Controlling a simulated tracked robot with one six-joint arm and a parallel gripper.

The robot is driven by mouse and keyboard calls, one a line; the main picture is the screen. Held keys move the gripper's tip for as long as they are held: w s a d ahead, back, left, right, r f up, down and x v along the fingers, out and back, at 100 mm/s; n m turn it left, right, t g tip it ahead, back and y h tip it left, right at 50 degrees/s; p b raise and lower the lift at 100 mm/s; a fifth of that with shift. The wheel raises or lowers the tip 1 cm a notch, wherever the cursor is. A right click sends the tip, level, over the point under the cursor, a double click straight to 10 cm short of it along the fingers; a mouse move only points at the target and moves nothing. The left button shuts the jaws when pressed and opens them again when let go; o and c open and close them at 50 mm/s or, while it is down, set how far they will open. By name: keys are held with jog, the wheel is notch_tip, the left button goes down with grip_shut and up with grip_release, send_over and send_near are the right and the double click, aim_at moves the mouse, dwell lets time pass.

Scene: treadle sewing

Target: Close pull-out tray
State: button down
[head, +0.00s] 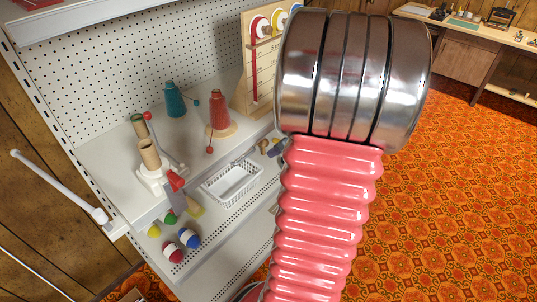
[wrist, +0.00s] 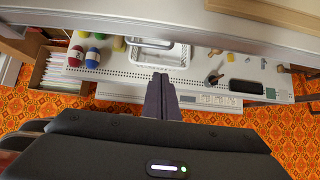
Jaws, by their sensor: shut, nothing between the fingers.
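The pull-out tray (wrist: 210,76) is a white shelf with a perforated front edge, and it stands out from under the upper shelf (wrist: 200,22). In the head view the tray (head: 212,228) juts out below the upper shelf. It carries a white basket, colored balls and small tools. My gripper (wrist: 161,78) is shut and empty, with its dark fingers pointing at the middle of the tray's front edge. I cannot tell whether the fingertips touch it. In the head view my pink arm and its metal end cover the tray's right part, and my gripper is not visible.
The white basket (wrist: 156,52) sits near the middle of the tray, and a black box (wrist: 246,86) lies at the right. A wooden box of papers (wrist: 58,72) stands at left. Thread spools (head: 219,115) stand on the upper shelf. Patterned floor is open at right.

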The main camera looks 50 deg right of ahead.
jog(key=v, duration=0.4)
jog(key=shift+s+r, duration=0.25)
jog(key=shift+r, duration=0.1)
jog(key=a, duration=0.1)
jog(key=s+a+f+t, duration=0.1)
jog(key=a, duration=0.1)
jog(key=a+t, duration=0.1)
jog(key=shift+s+a+f, duration=0.15)
jog(key=shift+s+f, duration=0.15)
jog(key=shift+f, duration=0.1)
jog(key=shift+w+f, duration=0.1)
